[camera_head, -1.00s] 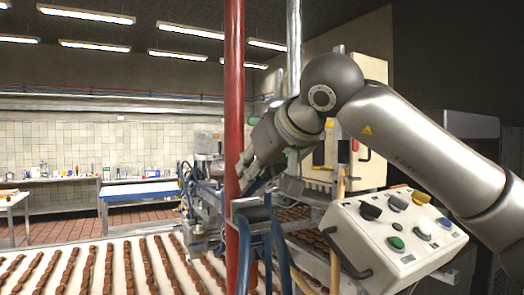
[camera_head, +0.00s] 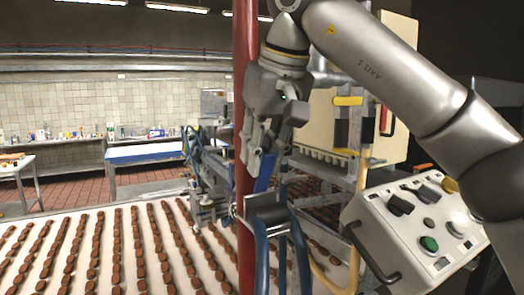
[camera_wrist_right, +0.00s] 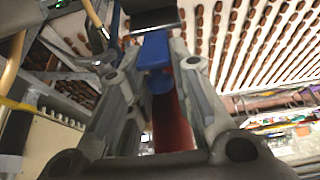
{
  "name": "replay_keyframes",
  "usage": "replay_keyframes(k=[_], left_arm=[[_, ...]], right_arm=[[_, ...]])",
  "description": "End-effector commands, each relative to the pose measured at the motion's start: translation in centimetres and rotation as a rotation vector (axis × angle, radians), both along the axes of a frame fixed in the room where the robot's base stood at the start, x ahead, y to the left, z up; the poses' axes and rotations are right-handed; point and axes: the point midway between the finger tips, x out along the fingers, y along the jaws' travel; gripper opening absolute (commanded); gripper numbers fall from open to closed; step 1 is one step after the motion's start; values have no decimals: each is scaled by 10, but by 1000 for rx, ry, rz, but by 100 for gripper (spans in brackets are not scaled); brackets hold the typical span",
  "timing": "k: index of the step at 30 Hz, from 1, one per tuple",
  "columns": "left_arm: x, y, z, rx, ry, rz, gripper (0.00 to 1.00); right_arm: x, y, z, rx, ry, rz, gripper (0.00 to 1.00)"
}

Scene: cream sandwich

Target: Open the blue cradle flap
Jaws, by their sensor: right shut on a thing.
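The blue flap (camera_head: 265,172) stands steeply tilted above the dark cradle block (camera_head: 267,205), beside the red post. My right gripper (camera_head: 257,158) comes down from above and is shut on the blue flap. In the right wrist view the flap (camera_wrist_right: 155,52) sits between the two grey fingers (camera_wrist_right: 156,66), with the dark cradle edge just beyond it. The fingers hide part of the flap's sides. My left gripper is not in view.
The red post (camera_head: 245,60) stands very close to my right gripper. Blue hoses (camera_head: 261,250) hang below the cradle. A control box (camera_head: 420,232) with buttons is at the right. A white conveyor (camera_head: 85,250) carries rows of brown biscuits.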

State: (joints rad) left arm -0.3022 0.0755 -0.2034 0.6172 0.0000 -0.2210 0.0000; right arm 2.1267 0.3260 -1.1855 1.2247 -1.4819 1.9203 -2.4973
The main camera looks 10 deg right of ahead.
Motion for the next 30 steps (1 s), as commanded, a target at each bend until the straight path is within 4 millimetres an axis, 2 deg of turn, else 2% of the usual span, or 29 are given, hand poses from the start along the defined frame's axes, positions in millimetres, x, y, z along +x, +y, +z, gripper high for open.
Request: replay_keyframes(k=[4,11,12,16,26,30], left_arm=[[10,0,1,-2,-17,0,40],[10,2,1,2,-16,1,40],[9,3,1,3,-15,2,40],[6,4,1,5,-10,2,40],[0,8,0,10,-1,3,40],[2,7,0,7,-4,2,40]], right_arm=[[0,0,1,0,1,-1,0],[0,0,2,1,0,0,0],[0,0,2,1,0,0,22],[0,0,1,1,1,0,39],[-1,0,2,-1,3,1,39],[-5,-1,14,2,0,-1,39]])
